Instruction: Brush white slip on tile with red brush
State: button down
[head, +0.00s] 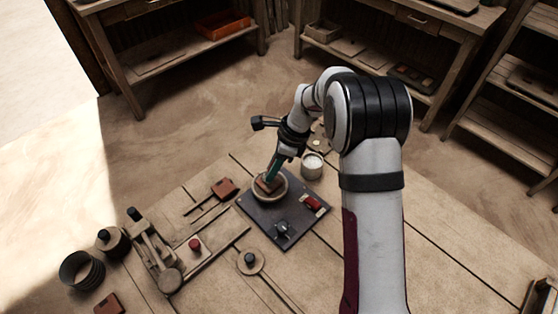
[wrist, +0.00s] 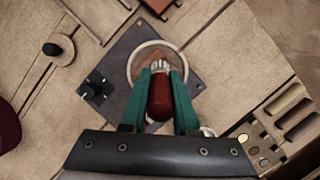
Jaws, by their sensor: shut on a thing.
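My gripper (wrist: 160,78) has teal fingers shut on the red brush (wrist: 159,105), whose pale bristles (wrist: 160,66) point away from the wrist. The brush is over a pale round dish (wrist: 133,66) on a dark square board. In the head view, my gripper (head: 271,174) is low at the dish (head: 286,192). A reddish-brown piece shows at the fingertips there; I cannot tell whether it is brush or tile. A white-filled cup (head: 312,165) stands right of the dish. A reddish-brown square tile (head: 224,187) lies left of the board. Bristle contact is unclear.
The dark board (head: 262,222) carries a black knob (head: 282,228) and a red switch (head: 312,203). A wooden press (head: 155,250) and dark jars (head: 113,241) stand to the left. The table's right side is mostly clear. Shelves stand behind.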

jog(key=shift+s+a, duration=1.1)
jog(key=shift+a, duration=0.05)
jog(key=shift+w+d, duration=2.2)
jog(key=shift+d, duration=0.05)
jog(key=shift+s+d, duration=0.25)
jog(key=shift+s, duration=0.05)
jog(key=shift+s+a, duration=2.15)
jog(key=shift+a, duration=0.05)
jog(key=shift+w+d, duration=2.2)
notch_tip(320, 180, up, 8)
